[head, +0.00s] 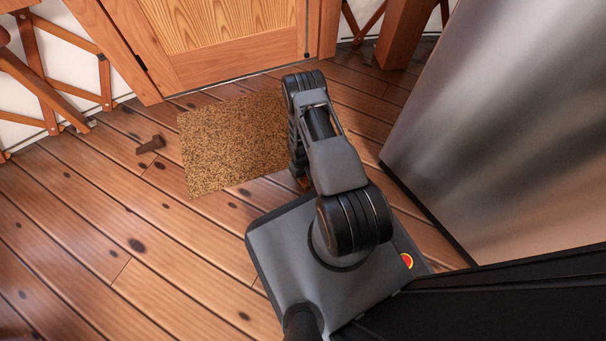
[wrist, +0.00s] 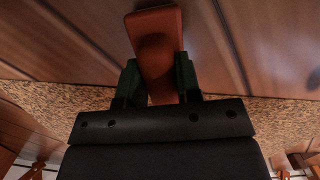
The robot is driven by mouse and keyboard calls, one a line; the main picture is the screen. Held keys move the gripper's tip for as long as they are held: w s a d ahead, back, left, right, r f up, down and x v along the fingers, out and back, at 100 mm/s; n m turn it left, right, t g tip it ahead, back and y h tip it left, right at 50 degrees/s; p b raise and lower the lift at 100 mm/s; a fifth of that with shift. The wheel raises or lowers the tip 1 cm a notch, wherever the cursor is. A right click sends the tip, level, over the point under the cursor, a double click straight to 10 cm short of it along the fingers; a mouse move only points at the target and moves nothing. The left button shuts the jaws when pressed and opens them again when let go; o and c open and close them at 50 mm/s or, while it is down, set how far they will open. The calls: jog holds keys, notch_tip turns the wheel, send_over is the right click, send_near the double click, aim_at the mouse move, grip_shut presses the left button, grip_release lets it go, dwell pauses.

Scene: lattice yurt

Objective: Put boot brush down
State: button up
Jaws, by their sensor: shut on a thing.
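The boot brush (wrist: 153,28) is an orange-brown block with a rounded end in the wrist view. My gripper (wrist: 158,78) is shut on it, with one dark green finger on each side. The brush sticks out past the fingertips, with floor boards behind it. Whether it touches the floor cannot be told. In the head view my arm hides the gripper and nearly all of the brush; a small reddish bit (head: 304,183) shows beside the arm over the mat's near right edge.
A speckled tan doormat (head: 225,140) lies before the wooden door (head: 225,40). A large metallic cabinet-like body (head: 500,130) stands at the right. The floor at left is mostly clear.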

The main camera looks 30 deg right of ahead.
jog(key=shift+f, duration=0.1)
jog(key=o, duration=0.8)
jog(key=shift+o, duration=0.2)
